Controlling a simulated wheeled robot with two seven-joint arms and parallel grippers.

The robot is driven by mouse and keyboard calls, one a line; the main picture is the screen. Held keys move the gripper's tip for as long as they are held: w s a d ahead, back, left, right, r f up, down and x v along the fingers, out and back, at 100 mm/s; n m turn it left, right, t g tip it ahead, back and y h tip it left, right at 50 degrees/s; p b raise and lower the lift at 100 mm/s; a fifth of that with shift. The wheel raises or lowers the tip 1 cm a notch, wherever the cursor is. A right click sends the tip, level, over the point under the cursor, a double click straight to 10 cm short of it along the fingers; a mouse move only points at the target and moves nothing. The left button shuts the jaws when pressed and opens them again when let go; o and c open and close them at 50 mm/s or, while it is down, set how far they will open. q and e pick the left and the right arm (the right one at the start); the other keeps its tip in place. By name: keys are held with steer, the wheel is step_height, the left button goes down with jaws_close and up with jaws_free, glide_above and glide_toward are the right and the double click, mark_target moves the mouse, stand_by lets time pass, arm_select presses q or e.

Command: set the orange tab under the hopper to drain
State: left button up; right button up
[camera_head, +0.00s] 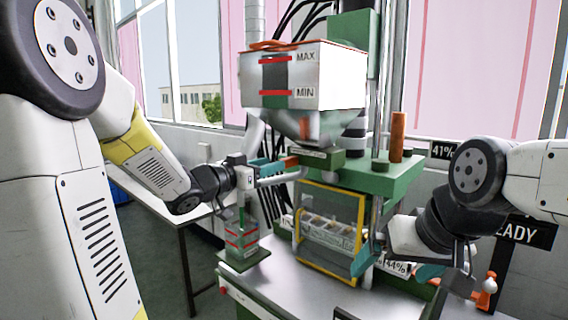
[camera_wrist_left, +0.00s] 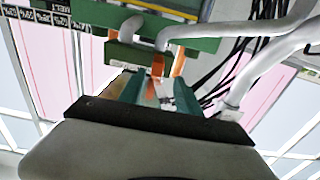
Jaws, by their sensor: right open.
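The white hopper (camera_head: 318,82), with MAX and MIN marks, stands above a green block (camera_head: 325,158). A small orange tab (camera_head: 291,161) shows at this block's left end, under the hopper. My left gripper (camera_head: 272,166) is beside the tab, its teal fingers pointing at it. In the left wrist view the fingers of this gripper (camera_wrist_left: 159,79) are apart, with the orange tab (camera_wrist_left: 157,66) in line with the gap between them. I cannot tell whether they touch it. My right gripper (camera_head: 400,264) is open and empty, low in front of the machine at right.
A yellow-framed guard (camera_head: 331,234) covers the mould area below the hopper. A clear container with red marks (camera_head: 241,240) stands on a green stand at left. An orange post (camera_head: 397,137) rises from the green platen. Pipes (camera_wrist_left: 245,75) run close to my left gripper.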

arm_select(q)
steer(key=shift+s+a, duration=0.35)
steer(key=shift+s, duration=0.15)
steer(key=s+a+f+n+y, duration=0.1)
steer(key=s+a+n+y, duration=0.45)
steer(key=a+y, duration=0.3)
steer(key=s+d+f+g, duration=0.2)
steer(key=s+f, duration=0.1)
steer(key=s, duration=0.3)
steer(key=s+d+f+g, duration=0.2)
steer(key=s+f+g, duration=0.1)
steer(key=s, duration=0.4)
steer(key=s+d+f+n+g, duration=0.1)
steer(key=s+f+g, duration=0.2)
steer(key=s, duration=0.4)
steer(key=shift+d, duration=0.4)
